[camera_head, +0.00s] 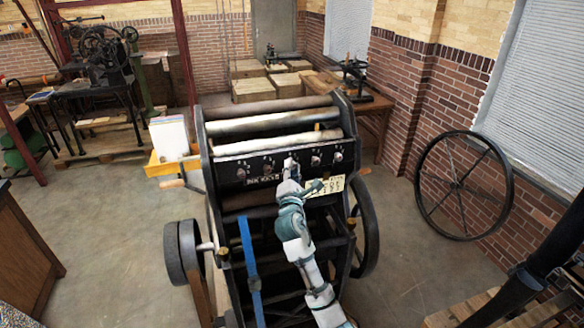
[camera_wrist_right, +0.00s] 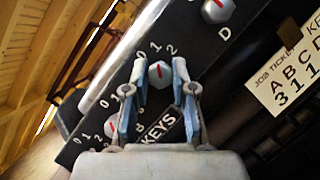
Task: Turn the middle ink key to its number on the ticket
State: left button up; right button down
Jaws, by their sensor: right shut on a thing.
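The ink keys are pale round knobs with red pointer marks on the black panel of the press. My right gripper (camera_head: 290,167) reaches the middle of that row. In the right wrist view its two fingers are closed around the sides of the middle ink key (camera_wrist_right: 160,77). This key's red mark points roughly up, near the 1 and 2 of its scale. Other keys show beside it, an upper one (camera_wrist_right: 217,10) near a D and a lower one (camera_wrist_right: 111,128). The job ticket (camera_wrist_right: 292,75) reads A B C D above 3 1 1; its right edge is cut off. My left gripper is not in view.
The press has rollers (camera_head: 275,122) above the key panel and a flywheel (camera_head: 365,228) at its right. A blue strap (camera_head: 250,260) runs down its front. A paper stack (camera_head: 170,138) stands at its left. A large wheel (camera_head: 463,186) leans on the brick wall.

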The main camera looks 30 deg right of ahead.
dwell(0.4)
jog(key=c, duration=1)
grip_release()
jog(key=shift+o, duration=0.2)
jog(key=shift+w+d, duration=0.1)
jog(key=shift+w, duration=0.05)
jog(key=shift+f, duration=0.1)
jog(key=v, duration=1.2)
